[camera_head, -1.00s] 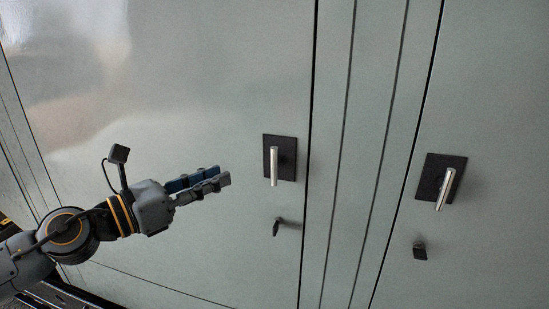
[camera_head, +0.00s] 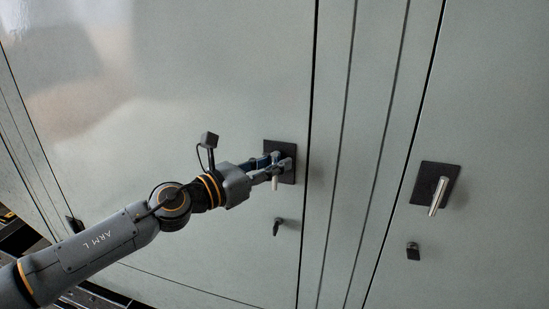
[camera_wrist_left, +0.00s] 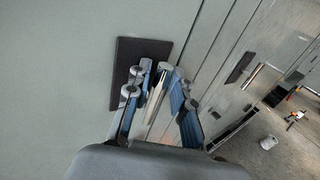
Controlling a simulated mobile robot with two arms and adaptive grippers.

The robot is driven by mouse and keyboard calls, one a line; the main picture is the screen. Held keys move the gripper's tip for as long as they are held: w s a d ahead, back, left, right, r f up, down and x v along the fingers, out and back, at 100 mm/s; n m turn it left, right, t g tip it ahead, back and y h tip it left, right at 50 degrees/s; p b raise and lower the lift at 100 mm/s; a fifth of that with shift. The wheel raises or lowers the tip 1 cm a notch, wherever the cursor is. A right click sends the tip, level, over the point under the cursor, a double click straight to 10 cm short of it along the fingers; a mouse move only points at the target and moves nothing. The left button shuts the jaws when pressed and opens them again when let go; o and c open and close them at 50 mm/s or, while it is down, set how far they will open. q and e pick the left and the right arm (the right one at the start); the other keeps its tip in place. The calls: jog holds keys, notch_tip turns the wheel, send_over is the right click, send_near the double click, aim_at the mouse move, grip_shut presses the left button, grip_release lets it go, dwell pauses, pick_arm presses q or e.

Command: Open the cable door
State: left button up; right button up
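A large grey-green cabinet door (camera_head: 200,90) fills the left of the head view. Its silver lever handle (camera_head: 275,184) hangs down on a black square plate (camera_head: 288,178) near the door's right edge. My left gripper (camera_head: 279,163) is at the top of this handle. In the left wrist view, the handle (camera_wrist_left: 154,104) lies between the two spread fingers, with the plate (camera_wrist_left: 128,55) behind. A gap shows on the left of the handle; contact on the right is unclear. The door is shut. My right gripper is not in view.
A small dark latch (camera_head: 278,227) sits below the handle. A second door at right has its own plate and silver handle (camera_head: 438,196) and a small dark latch (camera_head: 413,251). Narrow panel strips (camera_head: 350,150) run between the doors.

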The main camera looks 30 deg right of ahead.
pick_arm(q)
jog(key=shift+d, duration=0.1)
grip_shut()
